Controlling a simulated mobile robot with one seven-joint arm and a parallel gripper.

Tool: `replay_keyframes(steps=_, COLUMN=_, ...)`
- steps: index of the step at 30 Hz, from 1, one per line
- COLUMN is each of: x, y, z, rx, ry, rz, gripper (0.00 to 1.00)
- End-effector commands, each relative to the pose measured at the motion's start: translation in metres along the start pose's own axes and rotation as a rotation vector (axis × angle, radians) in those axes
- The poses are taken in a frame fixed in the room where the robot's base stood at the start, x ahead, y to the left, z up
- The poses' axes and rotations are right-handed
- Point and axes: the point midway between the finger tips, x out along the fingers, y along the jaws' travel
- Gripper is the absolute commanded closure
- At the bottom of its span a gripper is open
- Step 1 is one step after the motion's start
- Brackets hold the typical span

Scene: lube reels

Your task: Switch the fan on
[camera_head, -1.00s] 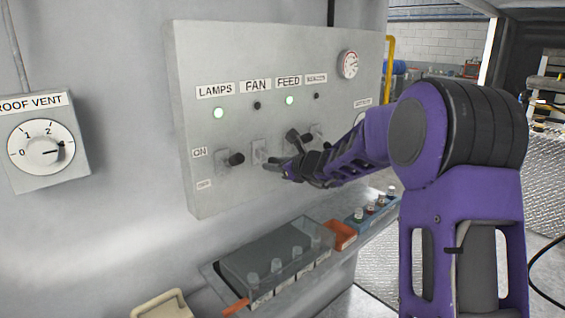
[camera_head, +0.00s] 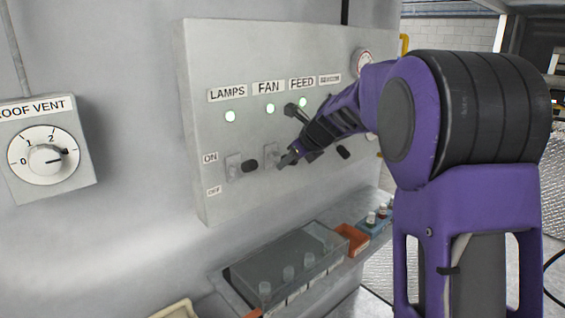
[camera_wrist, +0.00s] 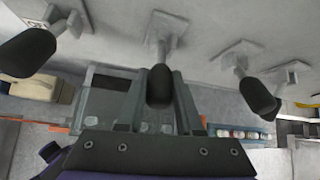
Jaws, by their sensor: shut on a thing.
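The grey panel (camera_head: 207,130) carries a row of levers with ON and OFF labels at the left. The FAN label (camera_head: 268,87) has a lit green lamp (camera_head: 270,108) below it. My gripper (camera_head: 290,157) is at the FAN lever, whose plate (camera_head: 270,154) shows just left of the fingertips. In the wrist view, my gripper (camera_wrist: 160,95) has its two fingers on either side of the lever's black knob (camera_wrist: 159,86), shut on it. The knob is mostly hidden by my fingers in the head view.
The LAMPS lever (camera_head: 250,166) is close on the left, and the FEED lever (camera_head: 293,110) is close on the right. LAMPS and FEED lamps are lit green. A shelf with a clear-lidded box (camera_head: 275,262) and an orange bin (camera_head: 352,238) juts out below. A ROOF VENT dial (camera_head: 45,155) is at left.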

Motion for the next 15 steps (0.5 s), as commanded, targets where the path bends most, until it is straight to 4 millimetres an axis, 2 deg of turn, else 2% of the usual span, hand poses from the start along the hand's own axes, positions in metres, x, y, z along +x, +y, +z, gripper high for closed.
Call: replay_keyframes(steps=15, x=-0.0090, y=-0.0080, z=0.0114, rx=-0.026, ry=0.241, rz=0.040, gripper=1.00)
